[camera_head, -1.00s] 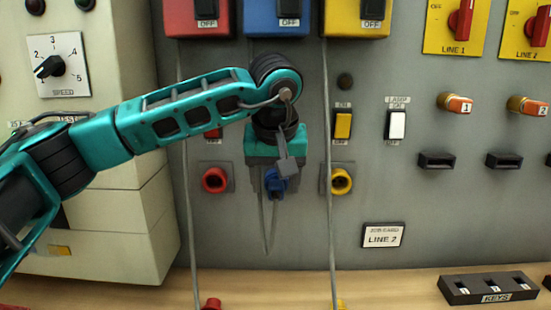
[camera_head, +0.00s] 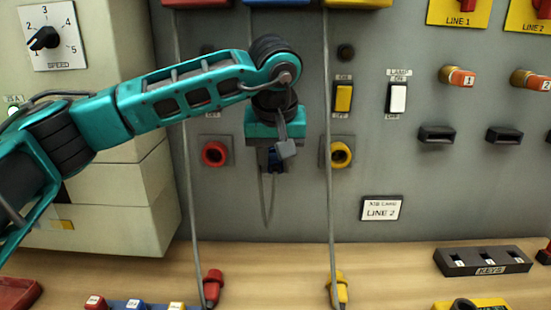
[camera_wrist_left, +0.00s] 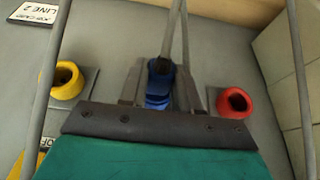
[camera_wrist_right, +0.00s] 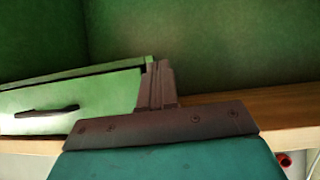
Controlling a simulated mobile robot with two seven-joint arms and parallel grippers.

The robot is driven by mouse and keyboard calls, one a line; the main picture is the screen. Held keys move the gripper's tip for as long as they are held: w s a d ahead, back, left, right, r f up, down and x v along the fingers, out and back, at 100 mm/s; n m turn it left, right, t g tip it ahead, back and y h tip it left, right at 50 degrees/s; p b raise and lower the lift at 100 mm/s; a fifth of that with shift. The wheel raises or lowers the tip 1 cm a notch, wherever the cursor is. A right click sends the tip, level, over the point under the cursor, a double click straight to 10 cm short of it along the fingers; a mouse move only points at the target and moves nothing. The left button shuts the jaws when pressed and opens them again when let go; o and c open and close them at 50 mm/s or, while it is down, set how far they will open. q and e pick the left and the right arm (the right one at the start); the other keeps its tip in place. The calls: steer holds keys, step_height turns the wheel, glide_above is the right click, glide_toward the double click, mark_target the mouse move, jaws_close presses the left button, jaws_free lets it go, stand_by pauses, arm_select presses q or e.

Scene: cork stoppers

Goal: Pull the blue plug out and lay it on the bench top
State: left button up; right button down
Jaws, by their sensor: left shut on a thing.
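The blue plug (camera_head: 272,161) is at the grey panel, between the red socket (camera_head: 214,153) and the yellow socket (camera_head: 340,154). A grey cord hangs from it in a loop. My left gripper (camera_head: 274,160) points at the panel and is shut on the plug; its fingers stand on both sides of the blue body in the left wrist view (camera_wrist_left: 160,88). I cannot tell how deep the plug sits in its socket. The wooden bench top (camera_head: 385,275) runs below the panel. My right gripper (camera_wrist_right: 160,85) shows only in its wrist view, shut and empty, away from the plug.
A red plug (camera_head: 213,285) and a yellow plug (camera_head: 338,288) are on the bench with cords running up. Bare wood lies between them. A black key rack (camera_head: 485,261) stands at the right. A beige cabinet (camera_head: 120,215) is at the left. Green surfaces fill the right wrist view.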

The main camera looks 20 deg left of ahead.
arm_select(q)
jaws_close()
steer(key=shift+s, duration=0.25)
steer(key=shift+s+d, duration=0.15)
steer(key=shift+s, duration=0.15)
steer(key=shift+s, duration=0.1)
steer(key=shift+s+d+b, duration=0.2)
steer(key=shift+s+b, duration=0.05)
steer(key=shift+s, duration=0.45)
steer(key=shift+s+d+b, duration=0.2)
steer(key=shift+s+b, duration=0.05)
steer(key=shift+s, duration=0.45)
steer(key=shift+s+d+b, duration=0.2)
steer(key=shift+s+b, duration=0.05)
steer(key=shift+s, duration=0.45)
steer(key=shift+s+d+b, duration=0.3)
steer(key=shift+s, duration=0.7)
steer(key=shift+s+d+b, duration=0.25)
steer(key=shift+s+d, duration=0.05)
steer(key=shift+s, duration=0.65)
